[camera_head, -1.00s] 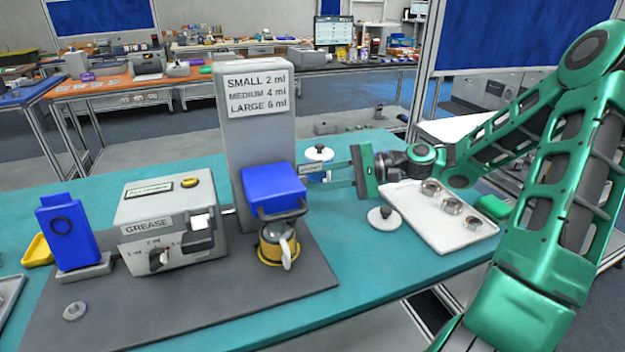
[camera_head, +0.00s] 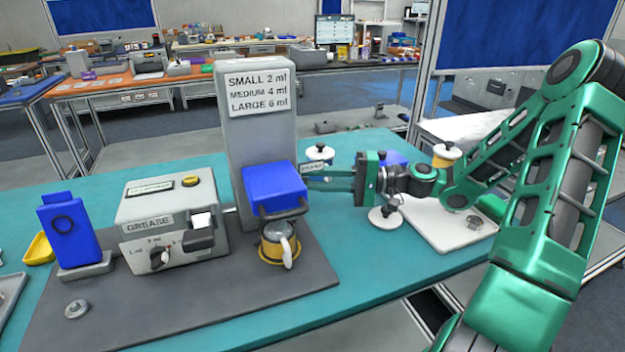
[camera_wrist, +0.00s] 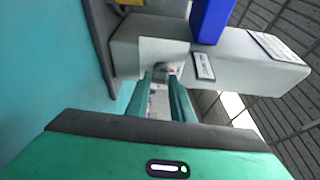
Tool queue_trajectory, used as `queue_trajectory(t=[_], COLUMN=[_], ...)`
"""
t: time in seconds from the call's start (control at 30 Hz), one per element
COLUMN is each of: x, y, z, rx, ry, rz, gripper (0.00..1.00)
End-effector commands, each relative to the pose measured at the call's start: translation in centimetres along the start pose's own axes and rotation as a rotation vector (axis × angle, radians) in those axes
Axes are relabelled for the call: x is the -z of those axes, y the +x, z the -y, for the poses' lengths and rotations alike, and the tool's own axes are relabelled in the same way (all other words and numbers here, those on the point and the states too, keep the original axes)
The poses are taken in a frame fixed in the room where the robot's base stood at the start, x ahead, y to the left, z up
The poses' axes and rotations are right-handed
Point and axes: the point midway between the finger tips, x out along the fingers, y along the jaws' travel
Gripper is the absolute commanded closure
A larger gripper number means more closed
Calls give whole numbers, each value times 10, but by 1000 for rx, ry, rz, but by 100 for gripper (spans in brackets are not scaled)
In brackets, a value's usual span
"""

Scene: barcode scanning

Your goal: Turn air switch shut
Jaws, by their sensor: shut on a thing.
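The air switch shows in the wrist view as a small grey knob (camera_wrist: 163,71) on the side of the grey machine, between my fingertips. A small label (camera_wrist: 204,67) sits beside it. My gripper (camera_head: 308,175) reaches in from the right at the machine's right side, beside the blue block. It also shows in the wrist view (camera_wrist: 164,78), its two green fingers close together on the knob. In the head view the knob is hidden behind the blue block and fingers. The grey machine (camera_head: 258,133) stands upright on the dark mat.
A grease box (camera_head: 170,235) is to the left. A white tray (camera_head: 440,232) and a white-topped container (camera_head: 447,151) are near my arm. The teal table front (camera_head: 385,280) is clear.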

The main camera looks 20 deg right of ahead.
Motion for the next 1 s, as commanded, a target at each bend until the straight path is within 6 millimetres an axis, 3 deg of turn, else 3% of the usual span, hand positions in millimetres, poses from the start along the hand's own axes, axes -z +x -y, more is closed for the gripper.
queue_trajectory(t=[0.57, 0.6, 0.67, 1.0], x=[-1, -1, -1, 0], y=[-2, -2, -2, -1], z=[-5, -5, -5, -2], rx=[8, 8, 9, 13], ry=[-37, -37, -37, -41], rz=[1, 1, 0, 0], gripper=[100, 77, 62, 60])
